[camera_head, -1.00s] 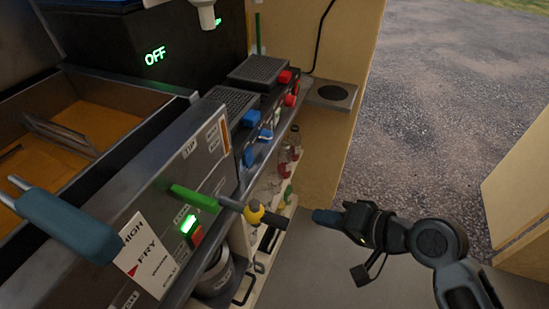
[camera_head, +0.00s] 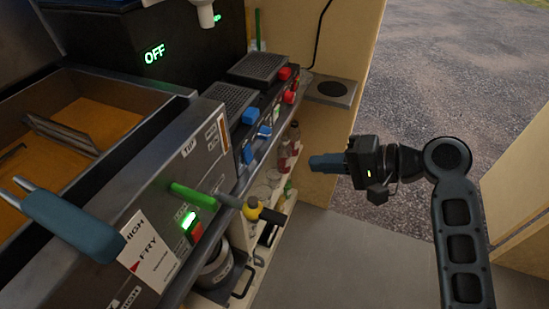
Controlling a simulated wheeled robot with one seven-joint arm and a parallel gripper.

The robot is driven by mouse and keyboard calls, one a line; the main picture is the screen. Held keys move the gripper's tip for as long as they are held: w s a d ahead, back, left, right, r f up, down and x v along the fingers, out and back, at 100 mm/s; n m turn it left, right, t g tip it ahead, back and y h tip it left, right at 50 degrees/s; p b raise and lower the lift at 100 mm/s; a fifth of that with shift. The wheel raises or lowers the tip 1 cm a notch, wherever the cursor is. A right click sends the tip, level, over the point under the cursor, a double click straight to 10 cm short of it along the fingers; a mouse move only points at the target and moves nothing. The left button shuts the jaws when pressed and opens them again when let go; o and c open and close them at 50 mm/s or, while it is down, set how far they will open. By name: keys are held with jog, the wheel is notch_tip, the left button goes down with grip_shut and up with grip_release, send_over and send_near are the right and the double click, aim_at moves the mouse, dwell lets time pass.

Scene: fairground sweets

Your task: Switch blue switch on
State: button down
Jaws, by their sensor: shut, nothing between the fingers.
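The blue switches sit on the front of the left grill unit. An upper blue switch (camera_head: 250,115) is near the grill plate, a second blue piece (camera_head: 264,131) is beside it, and a lower blue one (camera_head: 247,153) is on the front edge. Which of these is the task's switch, and its on or off state, I cannot tell. My gripper (camera_head: 314,163) is shut and empty. Its blue fingertips point left toward the counter, in open air to the right of the switches and apart from them.
Red switches (camera_head: 290,97) sit on the right grill unit. Bottles (camera_head: 294,132) stand on a low shelf. The floor (camera_head: 350,245) at right is clear.

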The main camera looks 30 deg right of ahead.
aim_at(250, 160)
jog(key=x, duration=0.9)
jog(key=r+p+x, duration=0.1)
jog(key=x, duration=0.3)
jog(key=shift+w+a+f, duration=0.1)
jog(key=shift+w+a, duration=0.3)
jog(key=shift+w, duration=0.05)
jog(key=shift+w+a+f, duration=0.1)
jog(key=shift+w, duration=0.1)
jog(key=shift+p, duration=0.3)
jog(key=shift+r+p, duration=0.8)
jog(key=shift+r, duration=0.2)
jog(key=shift+w, duration=0.1)
